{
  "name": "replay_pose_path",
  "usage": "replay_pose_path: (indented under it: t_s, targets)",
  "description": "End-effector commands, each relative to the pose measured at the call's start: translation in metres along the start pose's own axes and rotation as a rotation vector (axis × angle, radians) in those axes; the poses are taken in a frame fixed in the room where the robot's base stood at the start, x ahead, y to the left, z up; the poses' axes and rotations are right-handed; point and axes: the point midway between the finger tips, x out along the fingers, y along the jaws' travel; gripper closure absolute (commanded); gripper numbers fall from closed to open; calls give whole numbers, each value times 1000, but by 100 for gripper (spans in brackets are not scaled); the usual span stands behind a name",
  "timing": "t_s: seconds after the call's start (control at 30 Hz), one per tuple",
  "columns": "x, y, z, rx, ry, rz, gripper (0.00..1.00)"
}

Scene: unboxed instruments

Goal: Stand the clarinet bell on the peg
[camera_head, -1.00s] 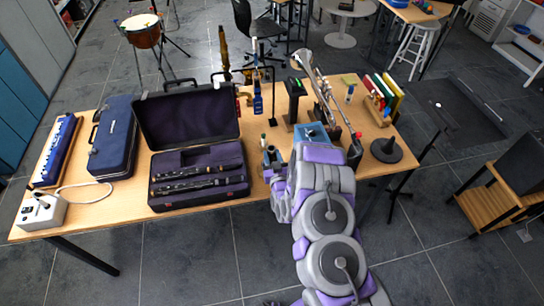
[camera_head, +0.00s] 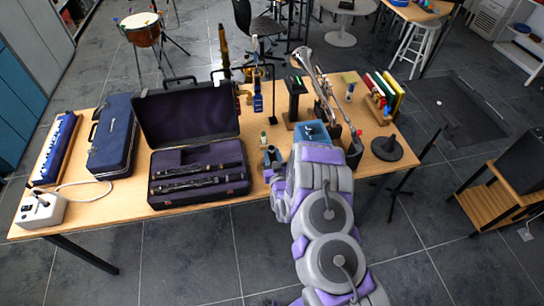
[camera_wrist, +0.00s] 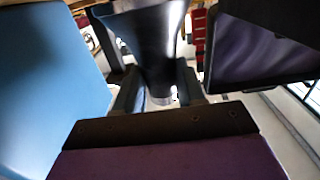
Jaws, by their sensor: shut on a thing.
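The black clarinet bell (camera_wrist: 150,40) fills the upper middle of the wrist view, its wide flare upward and its narrow end between the fingers. My gripper (camera_wrist: 158,92) is shut on that narrow end. In the head view my gripper (camera_head: 271,160) is small and partly hidden by my arm, over the table just right of the open clarinet case. A black cone-shaped peg on a round base (camera_head: 387,149) stands at the right end of the table and looks like the peg. No bell is on it.
The open case (camera_head: 198,196) with dark clarinet joints lies to the left. A blue case (camera_head: 112,140) lies farther left.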

Motion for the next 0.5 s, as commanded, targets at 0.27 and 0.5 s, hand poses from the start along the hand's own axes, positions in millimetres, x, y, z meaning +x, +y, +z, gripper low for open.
replay_pose_path:
  t_s: [0.27,0.5]
  targets:
    - [-1,0,2,-1,-6,1,98]
    - [-1,0,2,-1,-4,1,39]
